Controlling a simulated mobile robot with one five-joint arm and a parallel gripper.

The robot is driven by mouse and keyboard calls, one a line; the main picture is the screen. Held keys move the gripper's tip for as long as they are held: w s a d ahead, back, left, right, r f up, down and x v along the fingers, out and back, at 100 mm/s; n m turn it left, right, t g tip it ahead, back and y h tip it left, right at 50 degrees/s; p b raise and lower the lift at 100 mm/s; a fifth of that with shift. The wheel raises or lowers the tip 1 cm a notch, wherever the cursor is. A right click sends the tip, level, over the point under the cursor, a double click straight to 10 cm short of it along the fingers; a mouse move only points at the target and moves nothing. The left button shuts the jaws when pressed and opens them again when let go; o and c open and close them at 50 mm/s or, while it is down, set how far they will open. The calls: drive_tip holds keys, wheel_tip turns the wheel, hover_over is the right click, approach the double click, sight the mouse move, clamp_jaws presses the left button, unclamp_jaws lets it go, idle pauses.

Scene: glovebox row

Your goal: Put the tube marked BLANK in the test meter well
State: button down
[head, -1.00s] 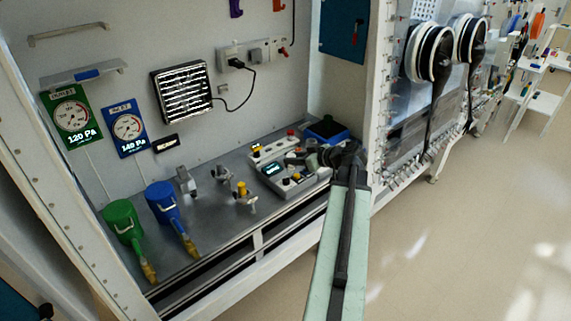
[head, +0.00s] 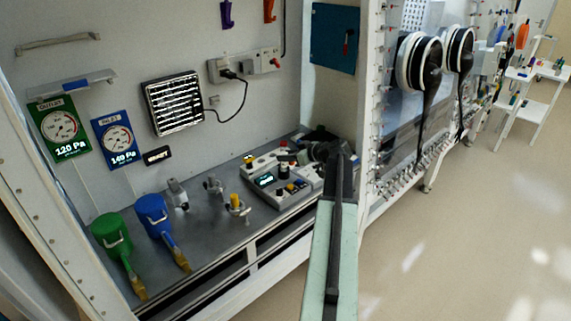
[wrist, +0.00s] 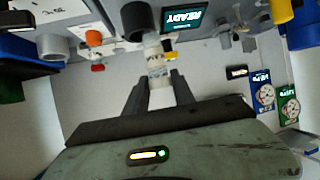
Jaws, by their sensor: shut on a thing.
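My gripper (wrist: 160,92) is shut on a pale tube (wrist: 156,62) with a light label; its marking is too small to read. In the wrist view the tube's far end is at a dark round well (wrist: 138,20) beside a lit READY display (wrist: 184,18). I cannot tell whether the end is inside it or just in front. In the head view my gripper (head: 322,151) is at the right end of the bench, over the right side of the pale test meter (head: 262,196). The tube is not clear there.
Yellow-topped (head: 236,202) and grey fittings stand left of the meter. A blue container (wrist: 30,62) is at the wrist view's left edge. The cabinet's side wall is close right of my arm.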

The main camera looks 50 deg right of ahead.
drive_tip(key=shift+w+d, duration=0.55)
drive_tip(key=shift+d, duration=0.1)
wheel_tip(320, 180, down, 4)
drive_tip(key=b, duration=0.4)
drive_tip(key=shift+w, duration=0.1)
drive_tip(key=shift+r, duration=0.2)
drive_tip(key=shift+f, duration=0.2)
drive_tip(key=c, duration=1.1)
unclamp_jaws()
drive_tip(key=shift+o, duration=0.2)
drive_tip(key=shift+r, duration=0.1)
